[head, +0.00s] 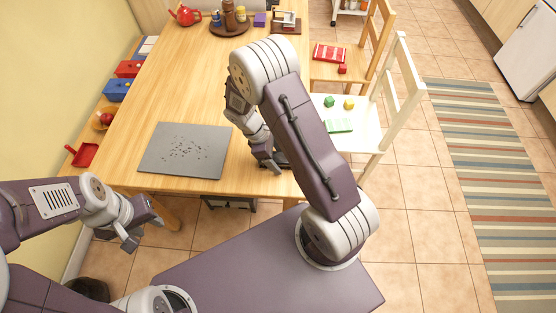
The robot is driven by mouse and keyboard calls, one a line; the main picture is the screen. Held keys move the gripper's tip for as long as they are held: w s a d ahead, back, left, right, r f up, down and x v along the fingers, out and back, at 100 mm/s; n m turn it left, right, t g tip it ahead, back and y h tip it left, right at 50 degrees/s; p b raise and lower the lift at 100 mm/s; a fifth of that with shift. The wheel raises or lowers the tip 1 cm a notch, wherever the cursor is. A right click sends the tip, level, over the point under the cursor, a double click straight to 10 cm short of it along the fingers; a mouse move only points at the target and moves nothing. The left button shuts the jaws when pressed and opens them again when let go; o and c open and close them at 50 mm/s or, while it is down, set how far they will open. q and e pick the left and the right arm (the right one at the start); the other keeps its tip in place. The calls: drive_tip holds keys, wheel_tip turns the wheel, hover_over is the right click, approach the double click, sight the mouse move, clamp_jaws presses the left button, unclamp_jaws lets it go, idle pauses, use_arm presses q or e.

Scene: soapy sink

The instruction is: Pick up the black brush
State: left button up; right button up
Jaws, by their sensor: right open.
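A small black thing (282,158), perhaps the black brush, lies on the wooden table (215,85) near its front right corner. Most of it is hidden behind my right gripper and arm, so its shape is unclear. My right gripper (271,161) is open, pointing down at the table right beside the black thing. I cannot tell whether the fingers are around it or touching it. My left gripper (140,228) is open and empty, off the table's front edge at the lower left.
A grey mat (160,162) with scattered dark crumbs lies left of my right gripper. A white chair (385,120) stands close on the right. The table's middle is clear.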

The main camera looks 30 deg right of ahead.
sight(278, 157)
drive_tip(key=shift+d+f, duration=0.15)
drive_tip(key=shift+f, duration=0.1)
clamp_jaws()
drive_tip(key=shift+r, duration=0.15)
drive_tip(key=r, duration=0.4)
drive_tip(key=shift+s+r+p, duration=0.2)
drive_tip(key=shift+p, duration=0.1)
drive_tip(key=s+r, duration=0.6)
drive_tip(key=s, duration=0.5)
drive_tip(key=shift+s+d+r+p, duration=0.15)
drive_tip(key=shift+r+p, duration=0.05)
drive_tip(key=shift+p, duration=0.1)
